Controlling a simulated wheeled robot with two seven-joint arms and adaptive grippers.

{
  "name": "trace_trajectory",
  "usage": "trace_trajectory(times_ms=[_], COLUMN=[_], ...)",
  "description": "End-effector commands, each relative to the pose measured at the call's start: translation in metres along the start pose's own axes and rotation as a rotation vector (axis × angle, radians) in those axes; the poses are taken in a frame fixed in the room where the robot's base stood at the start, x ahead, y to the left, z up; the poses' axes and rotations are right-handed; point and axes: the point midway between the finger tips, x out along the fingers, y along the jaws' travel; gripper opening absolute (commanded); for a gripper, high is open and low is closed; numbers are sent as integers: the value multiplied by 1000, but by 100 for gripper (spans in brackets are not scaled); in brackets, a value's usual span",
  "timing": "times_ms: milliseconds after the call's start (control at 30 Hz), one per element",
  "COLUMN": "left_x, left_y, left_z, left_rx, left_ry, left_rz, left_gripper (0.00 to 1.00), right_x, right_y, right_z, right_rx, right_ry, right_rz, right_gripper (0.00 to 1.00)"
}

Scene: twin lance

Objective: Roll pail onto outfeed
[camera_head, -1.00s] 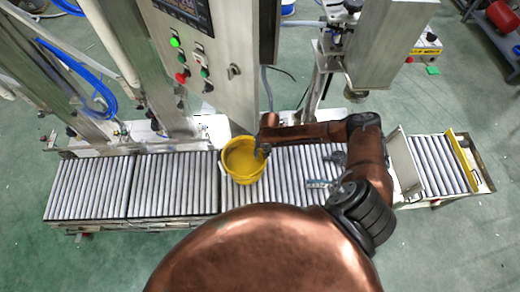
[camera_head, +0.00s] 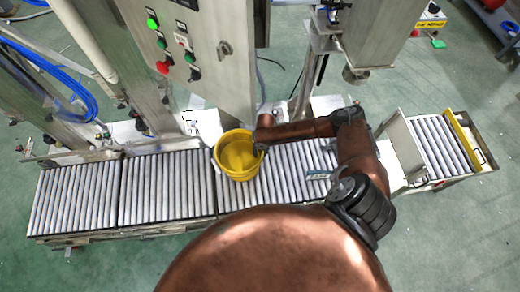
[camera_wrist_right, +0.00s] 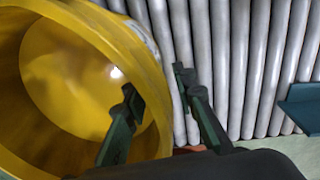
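The yellow pail (camera_head: 226,168) stands upright on the roller conveyor (camera_head: 170,185), with its open mouth up, beside the control cabinet. In the right wrist view its wide yellow wall (camera_wrist_right: 100,35) fills the left side. My right gripper (camera_head: 261,151) is at the pail's right rim. In the right wrist view the gripper (camera_wrist_right: 157,88) is open, with one finger inside the pail and the other outside, the wall between them. A gap shows beside the outer finger. Rollers run on both sides of the pail. My left gripper is not in view.
The rollers left of the pail are clear. A control cabinet (camera_head: 205,95) stands close behind it. To the right, an upright plate (camera_head: 404,147) crosses the line before a short roller section (camera_head: 437,148) with a yellow end bar (camera_head: 463,140). A small bracket (camera_head: 318,174) sits near my right arm.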

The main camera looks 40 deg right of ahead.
Motion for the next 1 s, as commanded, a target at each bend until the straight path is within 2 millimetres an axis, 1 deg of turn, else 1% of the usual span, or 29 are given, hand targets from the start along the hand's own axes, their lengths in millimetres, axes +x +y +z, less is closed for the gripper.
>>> trace_trajectory(times_ms=[33, 133, 433, 800, 1000], left_x=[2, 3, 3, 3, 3], left_y=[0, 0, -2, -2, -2], left_z=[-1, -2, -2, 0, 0], left_rx=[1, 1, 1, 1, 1], left_ry=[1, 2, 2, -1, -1], left_rz=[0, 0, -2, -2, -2], left_gripper=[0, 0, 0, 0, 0], right_x=[6, 10, 11, 11, 11], right_y=[0, 0, 0, 0, 0], right_z=[0, 0, 0, 0, 0], right_rx=[0, 0, 0, 0, 0], right_ry=[1, 0, 0, 0, 0], right_rz=[0, 1, 1, 1, 0], right_gripper=[25, 25, 24, 0, 0])
